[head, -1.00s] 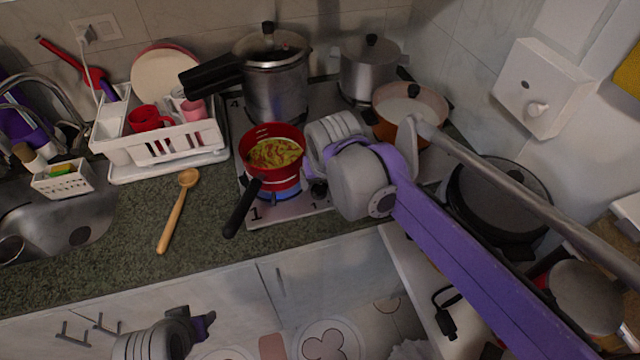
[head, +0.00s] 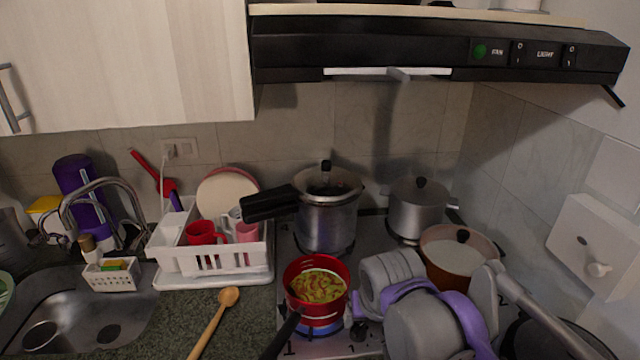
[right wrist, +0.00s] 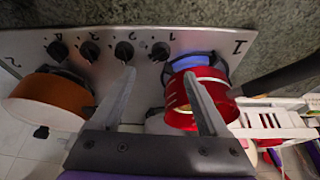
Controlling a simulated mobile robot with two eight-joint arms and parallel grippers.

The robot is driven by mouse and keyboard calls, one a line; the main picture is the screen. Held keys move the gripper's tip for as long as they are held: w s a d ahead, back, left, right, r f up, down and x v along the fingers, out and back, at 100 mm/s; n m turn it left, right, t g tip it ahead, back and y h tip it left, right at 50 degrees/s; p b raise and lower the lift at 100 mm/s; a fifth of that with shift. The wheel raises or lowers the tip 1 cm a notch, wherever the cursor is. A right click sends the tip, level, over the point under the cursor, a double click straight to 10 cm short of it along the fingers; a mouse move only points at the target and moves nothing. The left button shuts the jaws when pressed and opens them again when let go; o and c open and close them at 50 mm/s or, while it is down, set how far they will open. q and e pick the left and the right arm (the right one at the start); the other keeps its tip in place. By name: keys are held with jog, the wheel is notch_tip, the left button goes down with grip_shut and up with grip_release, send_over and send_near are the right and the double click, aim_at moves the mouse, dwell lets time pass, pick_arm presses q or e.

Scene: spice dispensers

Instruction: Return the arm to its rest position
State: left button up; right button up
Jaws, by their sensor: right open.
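My right arm (head: 425,325) reaches over the stove from the lower right in the head view. Its wrist is just right of the red saucepan (head: 299,272), which holds yellow-red food and sits on a burner. In the right wrist view my right gripper (right wrist: 160,80) is open, with nothing between its two grey fingers. One finger overlaps the red saucepan (right wrist: 214,88) in that picture; I cannot tell if they touch. In the head view the fingers are mostly hidden by the wrist. My left gripper is out of view.
A pressure cooker (head: 326,225), a steel pot (head: 416,212) and an orange pan (head: 452,275) crowd the stove. A dish rack (head: 215,262) and wooden spoon (head: 212,325) are left. A range hood (head: 400,50) hangs above; a wall dispenser (head: 590,235) is right.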

jog(key=s+d+f+p, duration=0.1)
jog(key=s+d+f, duration=0.1)
jog(key=s+f, duration=0.4)
jog(key=s+d+f+p, duration=0.1)
jog(key=s+d+f, duration=0.2)
jog(key=s, duration=0.6)
notch_tip(320, 180, down, 3)
jog(key=shift+s+r+n+t, duration=0.15)
jog(key=shift+s+n+t, duration=0.15)
jog(key=shift+s+t, duration=0.1)
